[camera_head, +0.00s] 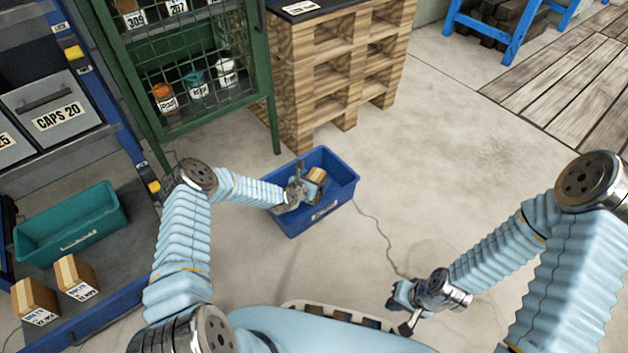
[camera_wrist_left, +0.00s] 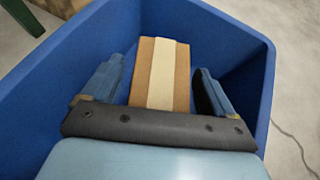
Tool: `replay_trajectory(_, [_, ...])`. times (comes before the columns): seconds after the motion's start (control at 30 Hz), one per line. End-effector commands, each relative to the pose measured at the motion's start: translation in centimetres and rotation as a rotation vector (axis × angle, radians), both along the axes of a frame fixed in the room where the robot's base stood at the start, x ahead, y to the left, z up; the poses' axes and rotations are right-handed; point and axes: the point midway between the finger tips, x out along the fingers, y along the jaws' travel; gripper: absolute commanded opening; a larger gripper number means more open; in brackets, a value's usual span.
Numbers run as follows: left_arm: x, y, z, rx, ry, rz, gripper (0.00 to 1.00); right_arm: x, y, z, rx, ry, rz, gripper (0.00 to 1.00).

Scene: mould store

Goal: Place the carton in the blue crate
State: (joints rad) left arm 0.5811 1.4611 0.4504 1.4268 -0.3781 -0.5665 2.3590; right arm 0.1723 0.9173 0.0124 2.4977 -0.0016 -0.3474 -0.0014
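The carton (camera_head: 317,176), a small brown box with a pale tape strip, is inside the blue crate (camera_head: 345,196) on the floor. My left gripper (camera_head: 308,188) is over the crate with its fingers down inside the walls. In the left wrist view the carton (camera_wrist_left: 162,75) lies between the two fingers (camera_wrist_left: 158,88), with narrow gaps showing beside it, so the gripper looks open around it. Whether the carton rests fully on the crate floor is hidden. My right gripper (camera_head: 396,305) is low at the front right, away from the crate, with nothing visible in it; its opening is unclear.
Stacked wooden pallets (camera_head: 345,75) and a green mesh cabinet (camera_head: 190,75) stand behind the crate. At left, a blue-framed rack holds a teal bin (camera_head: 70,225) and two more cartons (camera_head: 77,277). A thin cable (camera_head: 385,235) runs across the floor.

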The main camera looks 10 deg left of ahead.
Motion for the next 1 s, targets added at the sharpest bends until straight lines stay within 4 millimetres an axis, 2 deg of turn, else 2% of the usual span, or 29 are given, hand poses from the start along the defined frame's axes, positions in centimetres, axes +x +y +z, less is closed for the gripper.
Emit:
replay_trajectory(0.37, [-0.2,0.1,0.6,-0.001,0.000,0.000,0.87,0.0,0.0,0.7,0.000,0.001,0.000,0.00])
replay_trajectory(0.8, [-8.1,2.3,5.1,-0.002,0.002,0.001,0.87,-0.1,0.0,2.7,0.000,0.004,0.002,0.00])
replay_trajectory(1.0, [-10.1,2.5,6.0,0.014,0.001,-0.016,0.87,-0.1,-0.1,2.9,-0.001,0.003,0.001,0.00])
